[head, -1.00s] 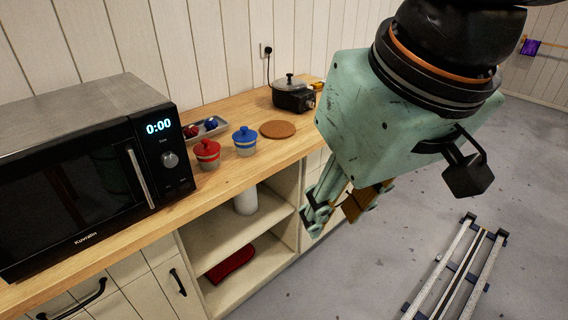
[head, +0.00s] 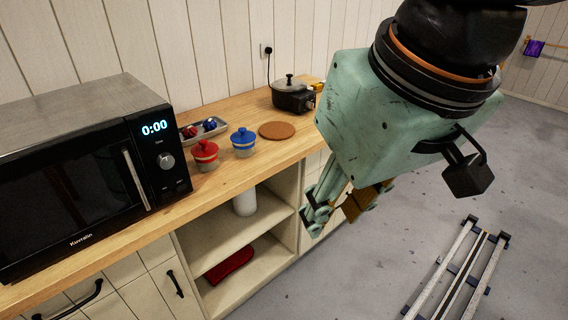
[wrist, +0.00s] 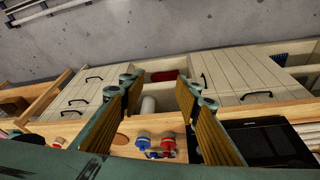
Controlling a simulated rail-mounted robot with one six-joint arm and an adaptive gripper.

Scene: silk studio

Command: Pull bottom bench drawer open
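The bench (head: 228,177) has a wooden top and cream fronts. In the wrist view, a stack of drawers with dark handles is at the left of the bench. The bottom drawer front (wrist: 108,84), farthest from the bench top, looks closed. Its black handle (wrist: 94,77) shows left of my fingers. My gripper (wrist: 163,88) is open and empty, its fingers spread over the shelf bay in this view. In the head view, my gripper (head: 335,212) hangs in front of the bench and hides most of the drawer stack.
On the bench are a microwave (head: 75,175), red jar (head: 205,156), blue jar (head: 243,143), cork mat (head: 277,130) and pot (head: 292,97). The open shelf bay holds a white cylinder (head: 245,202) and red item (head: 229,265). A metal frame (head: 458,268) is on otherwise clear floor.

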